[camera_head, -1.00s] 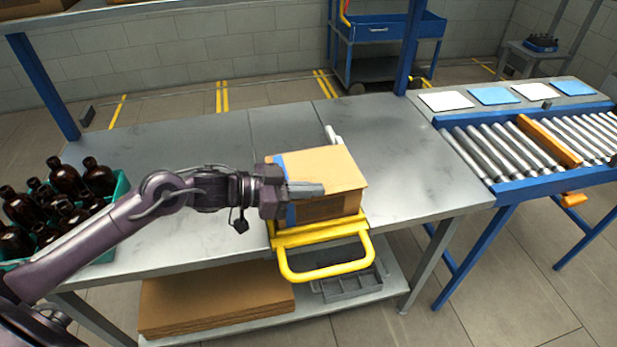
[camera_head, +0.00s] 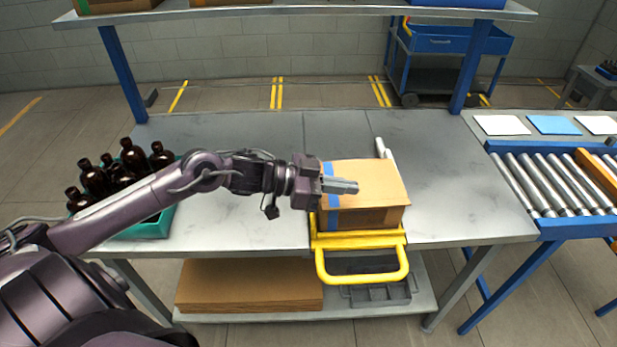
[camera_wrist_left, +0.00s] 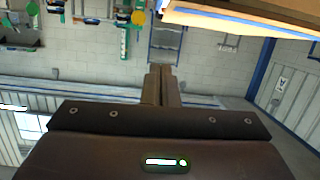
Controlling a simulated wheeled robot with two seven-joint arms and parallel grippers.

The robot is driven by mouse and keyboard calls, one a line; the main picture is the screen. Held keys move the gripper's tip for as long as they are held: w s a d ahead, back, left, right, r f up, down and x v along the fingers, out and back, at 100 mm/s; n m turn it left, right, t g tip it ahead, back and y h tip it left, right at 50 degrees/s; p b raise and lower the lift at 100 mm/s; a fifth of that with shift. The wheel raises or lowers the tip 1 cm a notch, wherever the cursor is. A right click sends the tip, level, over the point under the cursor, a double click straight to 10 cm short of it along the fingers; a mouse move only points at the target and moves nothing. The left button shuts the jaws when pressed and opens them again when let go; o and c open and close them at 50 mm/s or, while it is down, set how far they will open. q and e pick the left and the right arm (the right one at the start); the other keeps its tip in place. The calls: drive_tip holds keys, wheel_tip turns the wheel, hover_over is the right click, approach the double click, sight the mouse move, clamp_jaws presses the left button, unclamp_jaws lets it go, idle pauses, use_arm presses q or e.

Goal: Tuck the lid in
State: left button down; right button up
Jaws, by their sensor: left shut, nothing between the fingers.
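The cardboard box (camera_head: 377,183) stands on the steel table in the yellow-handled holder (camera_head: 362,262). Its top looks closed from the head view, with blue strips at its left side; whether the lid's edge is tucked cannot be told. My left gripper (camera_head: 342,186) is shut and empty. It points right, in front of the box's top left part in the head view; contact cannot be told. In the left wrist view the closed fingers (camera_wrist_left: 161,84) show, and a cardboard edge of the box (camera_wrist_left: 250,12) is at the top right. My right gripper is not in view.
A teal crate (camera_head: 150,228) of amber bottles (camera_head: 95,180) stands at the table's left. Flat cardboard sheets (camera_head: 250,286) lie on the lower shelf. A roller conveyor (camera_head: 530,185) is at the right. The steel table (camera_head: 240,130) is clear behind my arm.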

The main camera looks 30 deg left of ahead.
use_arm(q)
drive_tip(key=v, duration=0.7)
drive_tip(key=shift+a, duration=0.2)
